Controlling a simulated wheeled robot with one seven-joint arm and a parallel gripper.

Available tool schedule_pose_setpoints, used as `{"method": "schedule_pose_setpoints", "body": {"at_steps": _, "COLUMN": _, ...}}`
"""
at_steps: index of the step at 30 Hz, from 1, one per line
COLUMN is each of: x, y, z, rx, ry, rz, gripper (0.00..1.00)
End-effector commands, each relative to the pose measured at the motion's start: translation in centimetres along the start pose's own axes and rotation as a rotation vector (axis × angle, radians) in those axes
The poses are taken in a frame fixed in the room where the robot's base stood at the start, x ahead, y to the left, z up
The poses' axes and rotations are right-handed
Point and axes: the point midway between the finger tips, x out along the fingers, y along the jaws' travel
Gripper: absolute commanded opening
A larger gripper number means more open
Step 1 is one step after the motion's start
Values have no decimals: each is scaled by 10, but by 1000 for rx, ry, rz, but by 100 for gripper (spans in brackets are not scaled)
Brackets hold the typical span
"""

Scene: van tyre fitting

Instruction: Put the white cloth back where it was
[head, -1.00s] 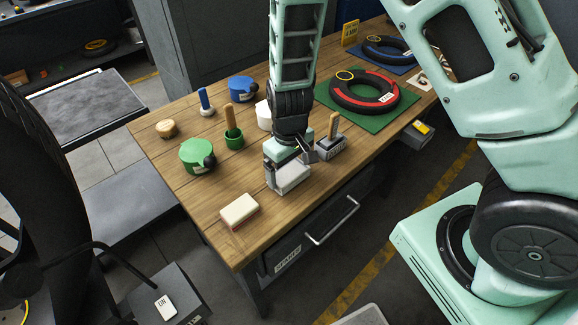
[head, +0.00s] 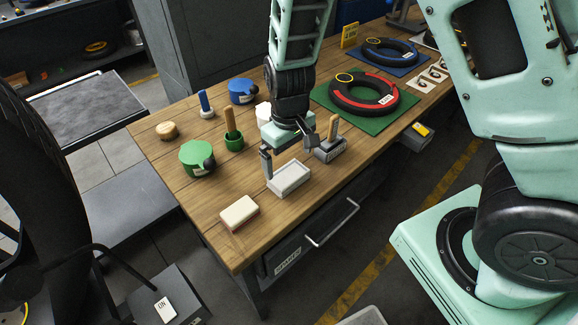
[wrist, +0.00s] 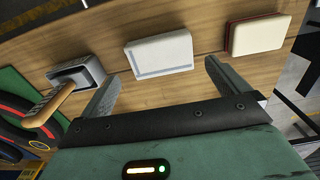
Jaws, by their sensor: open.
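The white cloth (head: 289,178) lies as a flat folded block on the wooden table, near its front edge. In the wrist view the cloth (wrist: 160,52) is white with a grey stripe near its edge. My gripper (head: 290,158) is open and empty just above and behind the cloth. In the wrist view my gripper's fingers (wrist: 160,74) stand apart, with the cloth lying beyond their tips and no contact visible.
A cream block with a red underside (head: 239,212) lies to the cloth's left. A grey holder with a wooden-handled tool (head: 330,149) stands to the right. Green and blue containers (head: 197,157) (head: 242,91) stand further left. A tyre (head: 364,95) lies on a green mat.

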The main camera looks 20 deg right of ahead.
Motion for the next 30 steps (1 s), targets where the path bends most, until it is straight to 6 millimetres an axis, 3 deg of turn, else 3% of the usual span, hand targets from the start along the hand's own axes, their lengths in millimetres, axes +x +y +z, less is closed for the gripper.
{"method": "schedule_pose_setpoints", "body": {"at_steps": 6, "x": -46, "y": -1, "z": 0, "rx": -1, "ry": 3, "rz": -1, "gripper": 100}}
{"method": "schedule_pose_setpoints", "body": {"at_steps": 13, "x": -69, "y": -1, "z": 0, "rx": -1, "ry": 1, "rz": -2, "gripper": 100}}
{"method": "schedule_pose_setpoints", "body": {"at_steps": 16, "x": -80, "y": -15, "z": 9, "rx": -20, "ry": 0, "rz": -28, "gripper": 100}}
{"method": "schedule_pose_setpoints", "body": {"at_steps": 20, "x": -107, "y": -57, "z": 42, "rx": -91, "ry": -1, "rz": -95, "gripper": 100}}
{"method": "schedule_pose_setpoints", "body": {"at_steps": 24, "x": -140, "y": -99, "z": 97, "rx": -207, "ry": 5, "rz": -123, "gripper": 100}}
{"method": "schedule_pose_setpoints", "body": {"at_steps": 30, "x": -159, "y": -119, "z": 156, "rx": -330, "ry": 20, "rz": -72, "gripper": 100}}
